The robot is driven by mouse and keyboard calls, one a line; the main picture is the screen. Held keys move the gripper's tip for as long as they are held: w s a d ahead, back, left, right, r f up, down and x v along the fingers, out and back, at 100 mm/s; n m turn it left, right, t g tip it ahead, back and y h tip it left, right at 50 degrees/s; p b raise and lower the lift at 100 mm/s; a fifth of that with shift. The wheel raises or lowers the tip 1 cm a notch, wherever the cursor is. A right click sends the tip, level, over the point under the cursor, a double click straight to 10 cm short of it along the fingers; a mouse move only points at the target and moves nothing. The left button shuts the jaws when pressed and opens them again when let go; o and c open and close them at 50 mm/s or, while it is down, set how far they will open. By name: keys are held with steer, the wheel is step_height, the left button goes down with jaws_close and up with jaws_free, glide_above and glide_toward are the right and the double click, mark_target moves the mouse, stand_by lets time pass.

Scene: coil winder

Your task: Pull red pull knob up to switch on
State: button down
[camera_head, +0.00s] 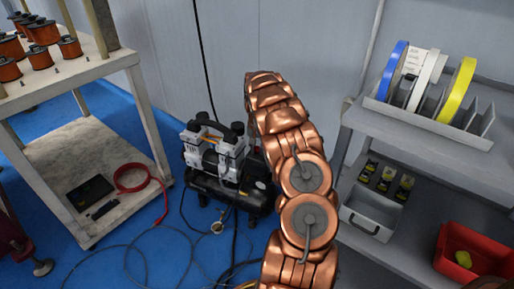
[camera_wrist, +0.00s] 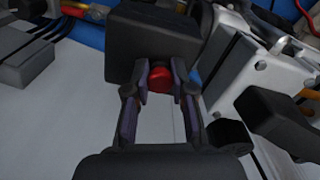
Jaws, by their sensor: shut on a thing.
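The red pull knob (camera_wrist: 161,79) shows in the wrist view at the black switch box (camera_wrist: 150,42) of the compressor. My gripper (camera_wrist: 161,86) has its two fingertips on either side of the knob and is shut on it. In the head view the compressor (camera_head: 215,155), with white motor heads and a black tank, stands on the blue floor. My copper-coloured arm reaches down beside it and hides its right side. The knob and gripper are hidden in the head view.
A workbench with copper coils (camera_head: 42,32) stands at the left. A grey shelf (camera_head: 440,150) with tape rolls and a red bin (camera_head: 470,256) stands at the right. Hoses and cables (camera_head: 150,235) lie on the floor in front of the compressor.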

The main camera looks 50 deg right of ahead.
mark_target(257, 147)
steer(key=shift+r, duration=0.4)
stand_by(0.3)
steer(key=c, duration=1)
jaws_free()
steer(key=shift+o, duration=0.2)
steer(key=shift+r, duration=0.1)
steer(key=shift+r+p, duration=1.3)
steer(key=shift+r, duration=1.65)
